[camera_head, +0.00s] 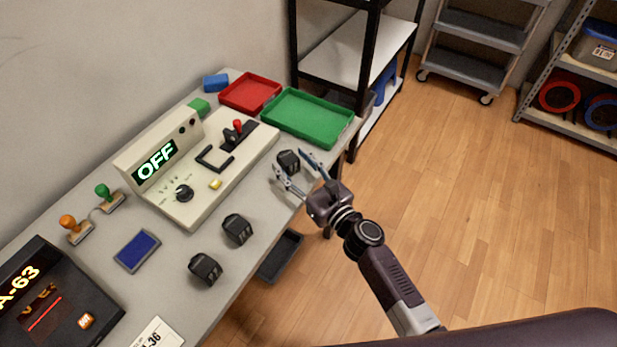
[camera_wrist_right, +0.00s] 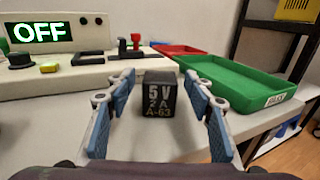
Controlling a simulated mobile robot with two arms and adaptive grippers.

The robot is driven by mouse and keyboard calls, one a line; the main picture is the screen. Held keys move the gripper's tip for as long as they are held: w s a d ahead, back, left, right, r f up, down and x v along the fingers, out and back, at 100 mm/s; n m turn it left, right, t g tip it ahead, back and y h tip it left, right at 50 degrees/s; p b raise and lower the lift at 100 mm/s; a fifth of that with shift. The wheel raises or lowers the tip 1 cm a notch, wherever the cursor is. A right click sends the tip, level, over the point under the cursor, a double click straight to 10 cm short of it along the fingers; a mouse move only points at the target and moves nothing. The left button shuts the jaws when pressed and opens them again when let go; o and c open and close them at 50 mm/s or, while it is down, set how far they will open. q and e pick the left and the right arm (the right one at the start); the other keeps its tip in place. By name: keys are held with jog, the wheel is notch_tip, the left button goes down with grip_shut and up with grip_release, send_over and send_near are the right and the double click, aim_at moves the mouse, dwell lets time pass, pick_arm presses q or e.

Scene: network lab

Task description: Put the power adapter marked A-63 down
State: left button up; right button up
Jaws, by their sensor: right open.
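The power adapter marked A-63 (camera_wrist_right: 158,95) is a small black block with "5V 2A" and an orange "A-63" on its face. It stands on the grey table near the front edge, and it also shows in the head view (camera_head: 288,160). My right gripper (camera_head: 290,170) is open, with its blue-padded fingers on either side of the adapter. In the right wrist view there are gaps between the fingers (camera_wrist_right: 160,108) and the adapter. My left gripper is not in view.
A green tray (camera_head: 269,117) and a red tray (camera_head: 224,94) lie at the table's far end. The beige test unit (camera_head: 190,220) reads OFF. Two other black adapters (camera_head: 237,229) (camera_head: 205,269) stand nearer me. A black scanner box (camera_head: 100,300) shows A-63.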

jog(key=v, duration=0.9)
jog(key=shift+s+b, duration=0.25)
jog(key=shift+b, duration=0.15)
jog(key=shift+d+r, duration=0.1)
